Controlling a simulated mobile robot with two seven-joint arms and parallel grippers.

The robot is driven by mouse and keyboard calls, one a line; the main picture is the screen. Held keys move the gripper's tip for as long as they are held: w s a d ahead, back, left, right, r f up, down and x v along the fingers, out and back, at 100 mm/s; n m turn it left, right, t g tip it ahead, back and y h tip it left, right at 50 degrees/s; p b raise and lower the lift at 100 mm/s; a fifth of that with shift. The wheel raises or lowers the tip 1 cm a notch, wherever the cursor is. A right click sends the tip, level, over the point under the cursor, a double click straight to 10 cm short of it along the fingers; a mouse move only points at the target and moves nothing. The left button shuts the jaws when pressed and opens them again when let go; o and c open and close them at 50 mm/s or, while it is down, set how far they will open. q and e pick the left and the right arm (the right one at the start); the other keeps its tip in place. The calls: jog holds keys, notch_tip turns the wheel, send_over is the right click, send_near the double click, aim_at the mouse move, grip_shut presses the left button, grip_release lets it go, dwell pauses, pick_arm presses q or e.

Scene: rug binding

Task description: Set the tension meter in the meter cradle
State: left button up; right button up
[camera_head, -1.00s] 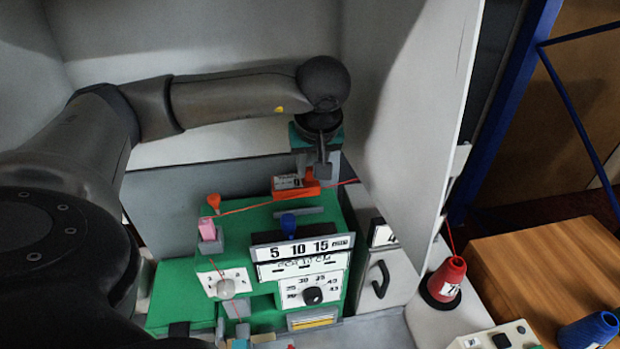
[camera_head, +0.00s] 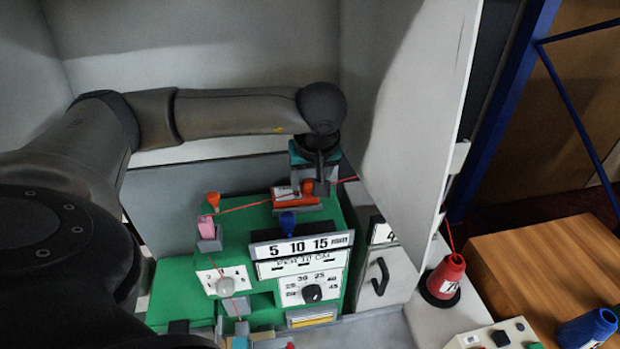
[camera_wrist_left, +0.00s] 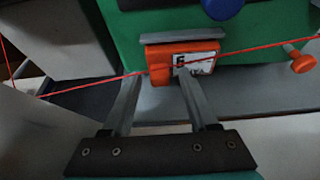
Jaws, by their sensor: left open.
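The orange tension meter (camera_head: 292,201) with a white label lies at the back edge of the green machine, against a grey bar-like holder (camera_head: 310,208) that looks like the meter cradle. In the left wrist view the meter (camera_wrist_left: 160,73) sits right beside the grey bar (camera_wrist_left: 183,37), and how deeply it is seated cannot be told. My left gripper (camera_wrist_left: 160,84) is open, its fingers at the meter's near side, one tip overlapping the label. In the head view the gripper (camera_head: 313,180) hangs just behind the meter and partly hides it. My right gripper is not in view.
A red thread (camera_head: 243,208) runs across the meter from an orange peg (camera_head: 213,199). A blue knob (camera_head: 288,222) stands just in front of the holder. A tall white panel (camera_head: 415,130) closes off the right side. A red cone (camera_head: 446,277) stands beyond it.

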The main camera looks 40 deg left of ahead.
pick_arm(q)
jog(key=shift+r, duration=0.3)
jog(key=v, duration=1.1)
jog(key=shift+d+r, duration=0.2)
jog(key=shift+r, duration=0.1)
jog(key=shift+s, duration=0.15)
